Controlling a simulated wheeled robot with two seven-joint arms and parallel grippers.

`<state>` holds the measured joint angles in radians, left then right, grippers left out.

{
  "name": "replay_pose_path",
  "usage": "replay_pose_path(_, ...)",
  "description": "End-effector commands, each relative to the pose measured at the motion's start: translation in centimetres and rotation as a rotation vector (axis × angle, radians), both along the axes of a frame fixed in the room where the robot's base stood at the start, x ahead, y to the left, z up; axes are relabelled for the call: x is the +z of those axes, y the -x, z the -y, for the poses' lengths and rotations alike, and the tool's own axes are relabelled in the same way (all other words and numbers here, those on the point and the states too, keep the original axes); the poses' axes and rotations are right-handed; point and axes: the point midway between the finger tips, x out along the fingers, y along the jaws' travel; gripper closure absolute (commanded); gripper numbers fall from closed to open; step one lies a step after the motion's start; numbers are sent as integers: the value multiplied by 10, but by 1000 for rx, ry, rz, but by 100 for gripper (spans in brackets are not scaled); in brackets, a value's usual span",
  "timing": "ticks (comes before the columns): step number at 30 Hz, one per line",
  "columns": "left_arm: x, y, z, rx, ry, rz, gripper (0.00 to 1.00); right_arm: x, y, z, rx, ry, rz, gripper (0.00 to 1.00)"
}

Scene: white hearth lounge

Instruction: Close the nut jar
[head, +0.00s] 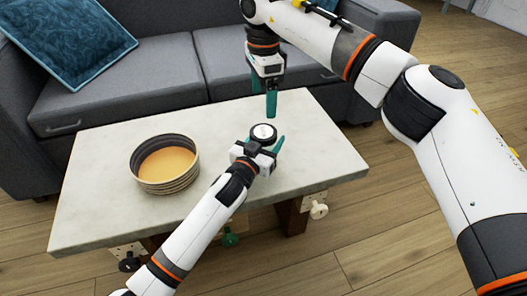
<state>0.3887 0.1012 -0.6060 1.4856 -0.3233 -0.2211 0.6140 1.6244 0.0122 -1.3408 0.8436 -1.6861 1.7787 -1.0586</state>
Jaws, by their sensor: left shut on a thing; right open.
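The nut jar (263,131) is on the pale table, right of its middle. I see mainly its round, dark-rimmed top with a lighter centre; I cannot tell whether this is a seated lid or an open mouth. My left gripper (262,142) is shut on the jar, a teal finger on either side, and hides most of its body. My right gripper (269,108) hangs just above and behind the jar, fingers pointing down, open, with nothing seen between them.
A striped round bowl (166,184) with a tan inside stands on the left of the table (95,205). A grey sofa (150,75) with a blue cushion (70,40) is behind. The table's right end is clear.

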Motion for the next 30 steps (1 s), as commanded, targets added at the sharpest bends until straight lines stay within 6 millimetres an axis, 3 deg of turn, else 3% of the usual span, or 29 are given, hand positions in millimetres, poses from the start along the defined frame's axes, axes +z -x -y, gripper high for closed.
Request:
replay_pose_path(6,0,0,0,0,0,0,100,19,0,0,0,0,0,13)
replay_pose_path(14,0,0,0,0,1,0,100,21,0,0,1,-1,0,13)
replay_pose_path(15,0,0,0,0,1,0,38,21,0,0,1,0,0,13)
replay_pose_path(18,0,0,0,0,0,0,22,20,0,0,1,-1,0,13)
replay_pose_path(20,0,0,0,0,0,0,15,20,0,0,1,0,0,13)
replay_pose_path(30,1,4,-2,0,0,-1,15,23,0,0,1,0,0,13)
